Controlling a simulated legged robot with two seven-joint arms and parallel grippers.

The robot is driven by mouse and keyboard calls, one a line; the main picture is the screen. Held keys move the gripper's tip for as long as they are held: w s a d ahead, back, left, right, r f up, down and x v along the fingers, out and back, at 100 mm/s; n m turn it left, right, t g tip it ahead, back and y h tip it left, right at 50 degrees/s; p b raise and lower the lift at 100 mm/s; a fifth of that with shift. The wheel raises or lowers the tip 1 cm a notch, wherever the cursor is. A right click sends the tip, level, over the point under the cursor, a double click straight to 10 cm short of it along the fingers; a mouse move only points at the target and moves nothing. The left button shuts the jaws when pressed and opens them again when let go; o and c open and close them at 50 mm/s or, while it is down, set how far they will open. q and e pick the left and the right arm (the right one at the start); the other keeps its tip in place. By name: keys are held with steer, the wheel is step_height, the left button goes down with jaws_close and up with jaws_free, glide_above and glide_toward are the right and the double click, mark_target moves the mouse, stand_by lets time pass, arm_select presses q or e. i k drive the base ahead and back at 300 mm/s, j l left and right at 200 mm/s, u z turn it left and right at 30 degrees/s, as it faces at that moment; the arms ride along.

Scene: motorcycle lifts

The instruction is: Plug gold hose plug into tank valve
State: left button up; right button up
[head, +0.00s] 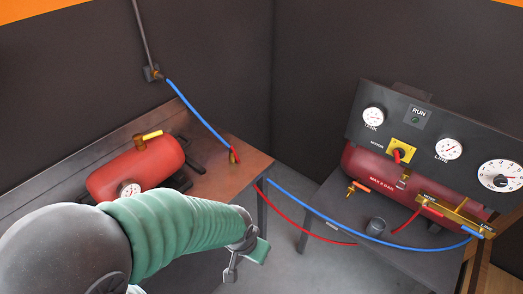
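A small red tank (112,178) lies on the left bench, with a round gauge on its front. A brass valve with a yellow handle (150,135) stands on top of it. A small gold and red hose fitting (235,156) is at the bench's right part, where the blue wall hose (198,112) ends; I cannot tell for certain that it is the gold plug. My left gripper (246,261) is in front of the bench edge, below and apart from the fitting. Its fingers are spread with nothing seen between them. My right gripper is not in view.
A red hose (310,232) and a blue hose (340,226) cross the gap between the benches. Grey floor shows there.

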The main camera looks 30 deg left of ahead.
mark_target(139, 139)
steer(key=u, duration=1.75)
